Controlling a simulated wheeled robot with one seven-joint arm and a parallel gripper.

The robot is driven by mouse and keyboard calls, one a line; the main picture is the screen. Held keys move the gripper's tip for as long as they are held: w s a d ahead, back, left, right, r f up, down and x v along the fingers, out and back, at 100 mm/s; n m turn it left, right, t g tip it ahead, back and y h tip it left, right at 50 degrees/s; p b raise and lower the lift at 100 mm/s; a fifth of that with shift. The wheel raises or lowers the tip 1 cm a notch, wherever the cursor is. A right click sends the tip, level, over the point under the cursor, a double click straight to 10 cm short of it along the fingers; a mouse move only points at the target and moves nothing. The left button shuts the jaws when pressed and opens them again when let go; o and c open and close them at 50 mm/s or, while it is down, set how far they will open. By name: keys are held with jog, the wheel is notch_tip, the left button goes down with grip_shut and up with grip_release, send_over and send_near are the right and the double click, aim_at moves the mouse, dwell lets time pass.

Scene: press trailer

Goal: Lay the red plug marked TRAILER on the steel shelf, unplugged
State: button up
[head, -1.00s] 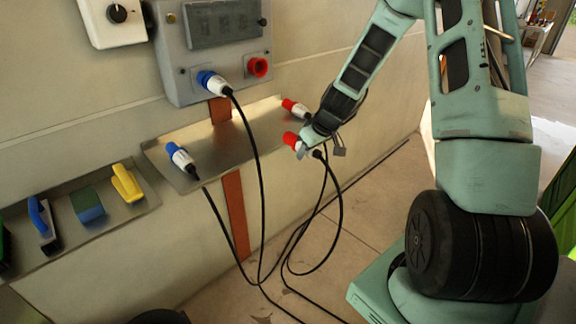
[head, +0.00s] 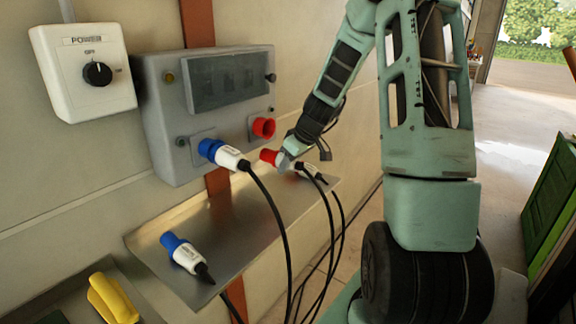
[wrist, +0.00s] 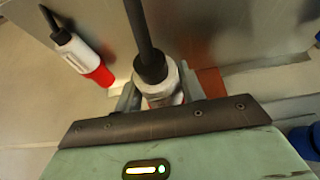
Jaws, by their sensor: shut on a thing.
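My gripper (head: 290,158) is shut on a red plug (head: 268,156) with a white body and black cable. I hold it above the right part of the steel shelf (head: 222,232), below and apart from the empty red socket (head: 263,128). A second red plug (wrist: 82,55) with a white body lies on the shelf there. I cannot read the label on either red plug.
A blue plug (head: 220,154) sits in the grey wall box (head: 165,112), its cable hanging in front of the shelf. Another blue plug (head: 186,254) lies on the shelf's left part. The middle of the shelf is clear. A yellow-handled tool (head: 112,299) lies lower left.

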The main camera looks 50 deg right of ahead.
jog(key=b, duration=0.3)
send_over(285, 197)
jog(key=s, duration=0.2)
jog(key=shift+w+f, duration=0.15)
jog(key=shift+f, duration=2.5)
notch_tip(285, 197, down, 4)
jog(key=b, duration=0.5)
jog(key=shift+d, duration=0.1)
jog(key=o, duration=1.2)
jog(key=v, duration=1.7)
jog(key=shift+r, duration=0.2)
